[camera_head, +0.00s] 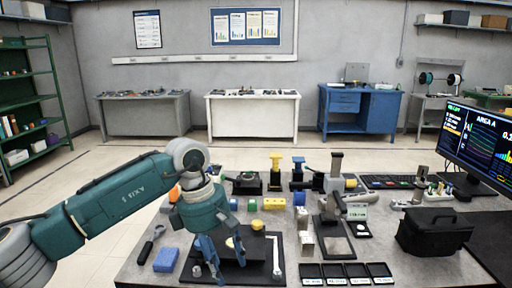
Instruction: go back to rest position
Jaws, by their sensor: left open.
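My left arm comes in from the left, and my left gripper (222,258) points down over the front left of the table (140,266). Its blue fingers are apart and I see nothing held between them. Just right of the fingers is a dark mat or plate (256,270) with a yellow round piece (257,224) on the block at its back. The fingers hide part of this block. I cannot tell whether they touch it. My right gripper is not in view.
A blue block (166,260) and a dark-handled tool (147,248) lie left of the gripper. Small black trays (346,272) line the front edge. A black bag (434,232) and a monitor (478,142) stand at the right. Several blocks and instruments crowd the middle and back.

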